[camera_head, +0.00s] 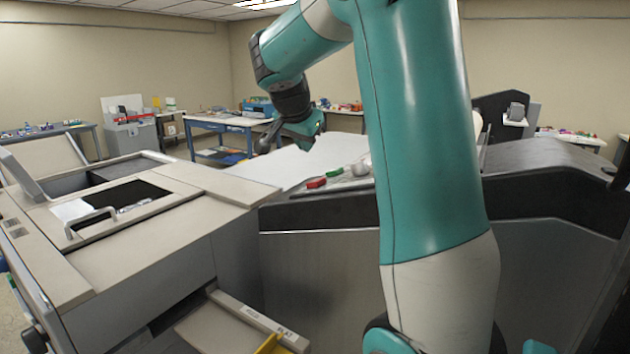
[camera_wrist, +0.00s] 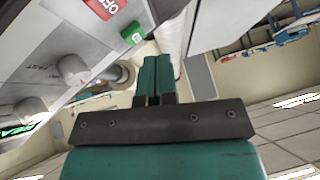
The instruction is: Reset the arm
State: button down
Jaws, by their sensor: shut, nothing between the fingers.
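My arm, teal and white, rises on the right of the head view, bends at the top and comes down left of centre. My gripper (camera_head: 268,142) hangs above the white top of the machine in the middle, partly dark against the background. In the wrist view my gripper (camera_wrist: 153,72) shows two teal fingers pressed together with nothing between them. The fingers look clear of the machine panel beside them.
A red control (camera_head: 316,183) and a green control (camera_head: 334,172) sit on the machine top; the wrist view shows a red OFF label (camera_wrist: 104,7) and knobs (camera_wrist: 72,69). A beige machine (camera_head: 150,240) with an open lid stands at left. Workbenches (camera_head: 225,122) stand behind.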

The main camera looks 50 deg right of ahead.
dwell(0.4)
jog(key=s+a+f+n+y+b, duration=0.1)
jog(key=a+f+n+y, duration=0.15)
jog(key=a+n, duration=0.45)
jog(key=s+a+f+n+t+y+b, duration=0.15)
jog(key=a+f, duration=0.25)
jog(key=a, duration=0.7)
jog(key=s+a+f+n+y+b, duration=0.1)
jog(key=a+f+n+y+b, duration=0.25)
jog(key=a, duration=0.55)
jog(key=s+a+f+n+g+y, duration=0.2)
jog(key=s+a+n, duration=0.4)
jog(key=s+a, duration=0.1)
jog(key=s+a+f+n+g+y, duration=0.1)
jog(key=s+a+f+n+g, duration=0.1)
jog(key=s+a+n, duration=0.4)
jog(key=s+a+f+b, duration=0.1)
jog(key=s+a, duration=0.1)
jog(key=s, duration=0.2)
jog(key=shift+s+f+n+y, duration=0.15)
jog(key=shift+f+n+y, duration=0.05)
jog(key=shift+n+y, duration=0.2)
